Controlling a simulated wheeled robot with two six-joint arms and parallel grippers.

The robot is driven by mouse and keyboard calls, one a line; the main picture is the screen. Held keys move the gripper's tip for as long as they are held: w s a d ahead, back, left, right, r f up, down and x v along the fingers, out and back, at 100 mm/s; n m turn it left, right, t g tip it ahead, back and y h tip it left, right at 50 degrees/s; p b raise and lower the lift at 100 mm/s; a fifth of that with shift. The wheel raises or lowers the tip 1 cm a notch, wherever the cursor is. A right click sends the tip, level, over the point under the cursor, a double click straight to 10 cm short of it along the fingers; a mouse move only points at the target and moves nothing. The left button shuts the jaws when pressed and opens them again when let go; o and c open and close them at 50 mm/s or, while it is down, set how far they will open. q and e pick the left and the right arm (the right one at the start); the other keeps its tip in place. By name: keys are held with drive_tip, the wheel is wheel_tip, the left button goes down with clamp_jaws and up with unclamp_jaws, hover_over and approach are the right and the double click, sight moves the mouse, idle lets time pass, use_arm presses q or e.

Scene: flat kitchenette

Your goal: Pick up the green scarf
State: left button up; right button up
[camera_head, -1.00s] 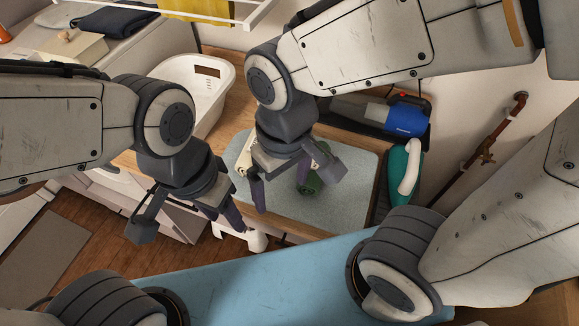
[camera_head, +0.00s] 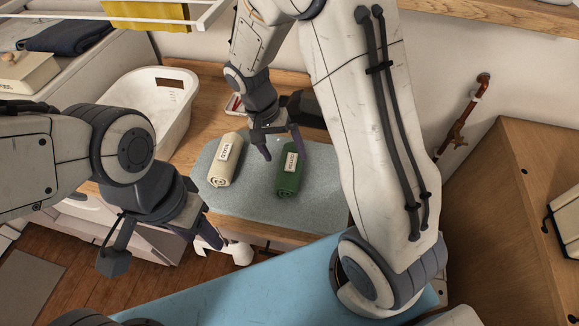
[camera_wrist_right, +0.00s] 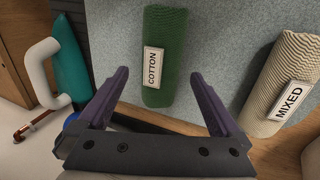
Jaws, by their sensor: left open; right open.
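The green scarf (camera_head: 289,172) is a rolled bundle with a white label, lying on the grey mat (camera_head: 240,204). In the right wrist view the green scarf (camera_wrist_right: 164,58) shows a label reading COTTON. My right gripper (camera_head: 280,146) is open and empty, just behind the scarf in the head view. In the right wrist view the scarf lies beyond and between the fingers of my right gripper (camera_wrist_right: 165,95), apart from them. My left gripper (camera_head: 165,245) is open and empty, left of the mat near the counter's front edge.
A cream rolled scarf (camera_head: 226,160) labelled MIXED lies left of the green one, close to my right gripper's side. A white laundry basket (camera_head: 150,95) stands at the left. A blue surface (camera_head: 270,285) is in front. A wooden cabinet (camera_head: 515,220) stands at the right.

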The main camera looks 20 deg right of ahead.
sight(289, 161)
drive_tip(key=shift+s+d+f, duration=0.15)
drive_tip(key=shift+f, duration=0.2)
drive_tip(key=p+x, duration=0.1)
drive_tip(key=x, duration=0.2)
drive_tip(key=shift+d+f+p, duration=0.1)
drive_tip(key=shift+f+p, duration=0.2)
drive_tip(key=shift+p, duration=0.05)
drive_tip(key=shift+f, duration=0.4)
drive_tip(key=c, duration=1.2)
drive_tip(key=shift+r, duration=0.1)
drive_tip(key=shift+r+b, duration=0.3)
drive_tip(key=shift+r, duration=0.25)
drive_tip(key=r, duration=0.1)
drive_tip(key=r+b, duration=0.1)
drive_tip(key=r, duration=0.1)
drive_tip(key=shift+s+d, duration=0.1)
drive_tip(key=shift+s, duration=0.15)
drive_tip(key=s+r, duration=0.2)
drive_tip(key=s, duration=0.1)
drive_tip(key=s+d+r+b, duration=0.1)
drive_tip(key=s+r, duration=0.1)
drive_tip(key=s, duration=0.2)
drive_tip(key=s+d+r+b, duration=0.1)
drive_tip(key=s+r, duration=0.1)
drive_tip(key=s, duration=0.2)
drive_tip(key=shift+r, duration=0.35)
